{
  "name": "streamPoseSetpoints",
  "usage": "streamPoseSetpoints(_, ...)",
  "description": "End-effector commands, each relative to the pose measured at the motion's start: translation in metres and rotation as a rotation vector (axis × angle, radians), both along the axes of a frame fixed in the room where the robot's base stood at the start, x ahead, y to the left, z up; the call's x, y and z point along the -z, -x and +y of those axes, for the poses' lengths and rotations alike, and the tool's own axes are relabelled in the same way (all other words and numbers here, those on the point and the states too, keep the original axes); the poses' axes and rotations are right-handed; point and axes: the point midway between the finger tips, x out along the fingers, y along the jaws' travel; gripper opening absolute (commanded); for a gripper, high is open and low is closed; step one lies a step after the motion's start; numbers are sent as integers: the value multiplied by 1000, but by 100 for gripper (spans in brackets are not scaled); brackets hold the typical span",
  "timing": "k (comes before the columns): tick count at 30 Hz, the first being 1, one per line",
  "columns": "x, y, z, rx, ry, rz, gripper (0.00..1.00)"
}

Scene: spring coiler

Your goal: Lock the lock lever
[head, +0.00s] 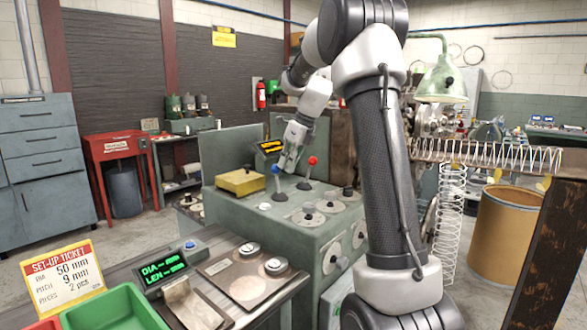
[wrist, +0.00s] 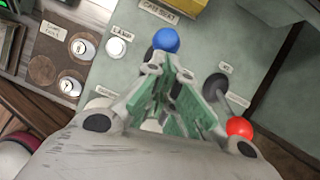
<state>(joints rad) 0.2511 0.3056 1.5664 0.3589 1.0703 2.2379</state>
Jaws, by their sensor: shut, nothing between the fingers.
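Two ball-topped levers stand on the green machine top. One has a blue ball (head: 275,169) and the other a red ball (head: 312,161); which one is the lock lever I cannot read from the small labels. My gripper (head: 289,163) is shut and empty, above the machine top between the two balls in the head view. In the wrist view the blue ball (wrist: 166,39) shows just beyond my fingertips (wrist: 168,68); contact cannot be told.
A yellow block (head: 240,182) sits left of the levers on the machine top (head: 245,222). Round dials (head: 308,217) lie in front. A display box (head: 168,266), set-up ticket (head: 66,280) and green tray (head: 118,312) are at the front left. A coil spring (head: 450,215) hangs on the right.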

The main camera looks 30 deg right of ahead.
Motion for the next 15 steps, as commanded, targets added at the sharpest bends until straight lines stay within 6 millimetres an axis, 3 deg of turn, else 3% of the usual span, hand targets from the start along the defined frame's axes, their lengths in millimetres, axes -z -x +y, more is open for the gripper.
streamPoseSetpoints(15, -2, -20, 8, -1, 18, 56, 0)
